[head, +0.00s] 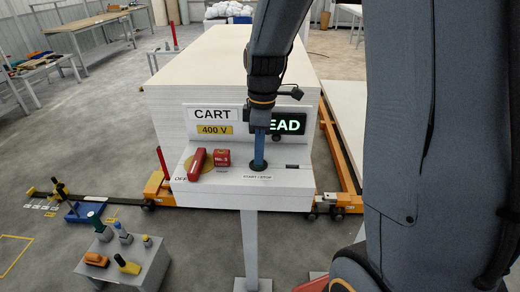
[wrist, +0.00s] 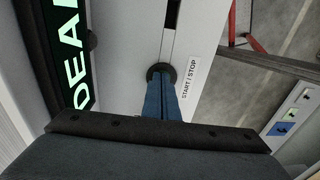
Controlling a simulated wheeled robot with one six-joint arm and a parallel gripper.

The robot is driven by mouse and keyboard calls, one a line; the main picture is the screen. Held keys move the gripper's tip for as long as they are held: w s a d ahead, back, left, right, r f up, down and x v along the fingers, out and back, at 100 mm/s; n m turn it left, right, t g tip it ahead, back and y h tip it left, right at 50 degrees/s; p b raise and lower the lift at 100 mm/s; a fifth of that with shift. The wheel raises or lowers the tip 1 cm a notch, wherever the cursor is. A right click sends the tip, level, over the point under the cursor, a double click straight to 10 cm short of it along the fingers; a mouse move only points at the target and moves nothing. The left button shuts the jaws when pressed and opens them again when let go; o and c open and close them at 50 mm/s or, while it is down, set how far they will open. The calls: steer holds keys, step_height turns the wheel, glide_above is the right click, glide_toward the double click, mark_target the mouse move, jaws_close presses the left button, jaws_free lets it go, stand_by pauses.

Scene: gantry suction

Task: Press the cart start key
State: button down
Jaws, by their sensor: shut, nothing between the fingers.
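The cart console (head: 292,188) is a white ledge on a post at the front of the large white stack. A round black key (wrist: 161,66) sits on it beside the "START / STOP" label (wrist: 190,78), which also shows in the head view (head: 257,177). My gripper (head: 259,165) is shut and points down, its blue fingertips at the key. In the wrist view the fingertips (wrist: 160,77) overlap the key and hide most of it; I cannot tell whether it is pressed in. The display (head: 287,123) is lit green and partly hidden; it seems to read "DEAD".
A red handle (head: 195,164) on a yellow disc and a red "No. 2" block (head: 222,158) stand left of my gripper. A "CART 400 V" sign (head: 213,120) is behind them. A grey stand (head: 128,260) with several tools is lower left. Orange rails flank the stack.

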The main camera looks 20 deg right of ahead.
steer(key=shift+s+f, duration=0.35)
steer(key=shift+f, duration=0.1)
steer(key=shift+r+p, duration=0.45)
step_height(320, 180, up, 14)
steer(key=w+d, duration=0.1)
steer(key=shift+w, duration=0.25)
stand_by(0.8)
